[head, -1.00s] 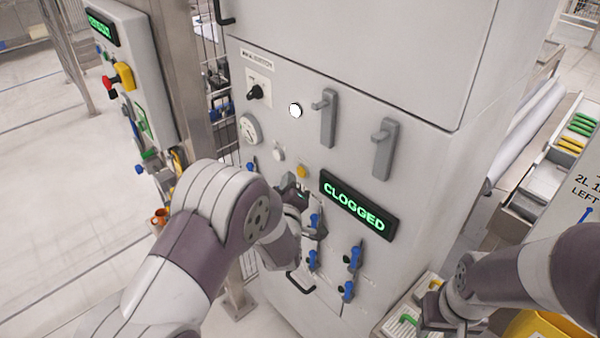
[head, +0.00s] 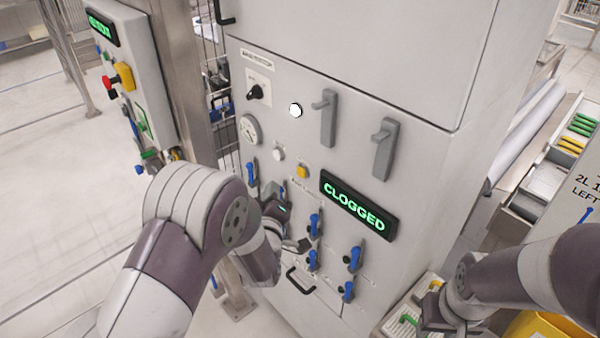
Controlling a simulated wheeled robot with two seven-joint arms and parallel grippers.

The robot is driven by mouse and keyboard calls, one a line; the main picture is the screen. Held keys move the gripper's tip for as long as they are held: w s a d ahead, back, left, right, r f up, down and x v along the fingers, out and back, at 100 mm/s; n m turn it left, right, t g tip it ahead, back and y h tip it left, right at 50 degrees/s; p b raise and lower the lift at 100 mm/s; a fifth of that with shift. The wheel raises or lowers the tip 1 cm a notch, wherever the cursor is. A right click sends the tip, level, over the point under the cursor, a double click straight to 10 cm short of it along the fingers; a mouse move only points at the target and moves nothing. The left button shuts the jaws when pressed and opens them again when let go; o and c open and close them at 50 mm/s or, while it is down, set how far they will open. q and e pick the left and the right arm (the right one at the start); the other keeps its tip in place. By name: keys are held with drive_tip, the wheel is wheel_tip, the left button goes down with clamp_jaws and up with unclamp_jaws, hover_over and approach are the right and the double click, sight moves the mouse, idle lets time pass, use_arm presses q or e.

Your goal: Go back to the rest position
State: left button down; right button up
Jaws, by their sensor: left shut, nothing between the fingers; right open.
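My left gripper (head: 292,228) is in front of the grey machine cabinet (head: 410,65), low on its front panel beside the blue valve handles. It is small in the view and partly hidden by its own wrist; its fingers are shut with nothing seen between them. A blue valve handle (head: 315,224) is just right of it; I cannot tell whether they touch. My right gripper (head: 440,318) is at the lower right, above a tray with coloured handles. It is open, and its fingertips are hard to make out.
The panel's display (head: 357,205) reads CLOGGED in green. Two grey levers (head: 328,118) stick out above it. A control box (head: 132,75) with red and yellow buttons hangs on a steel post at left. A yellow bin (head: 545,328) stands at lower right. Open floor lies left.

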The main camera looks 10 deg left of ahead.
use_arm(q)
drive_tip(key=s+d+f+m+g+h, duration=0.25)
drive_tip(key=f+m+g, duration=0.2)
drive_tip(key=f, duration=0.35)
drive_tip(key=s+f+m+g, duration=0.3)
drive_tip(key=s+m+g, duration=0.3)
drive_tip(key=s, duration=0.5)
drive_tip(key=s+a+r+g, duration=0.2)
drive_tip(key=s+r, duration=0.1)
drive_tip(key=s, duration=0.2)
drive_tip(key=s+a+r+m+g, duration=0.1)
drive_tip(key=s+a+r+g, duration=0.1)
drive_tip(key=s, duration=0.3)
drive_tip(key=shift+s+r+g, duration=0.3)
drive_tip(key=shift+r+g, duration=0.25)
drive_tip(key=shift+r, duration=0.1)
drive_tip(key=shift+w+a, duration=0.1)
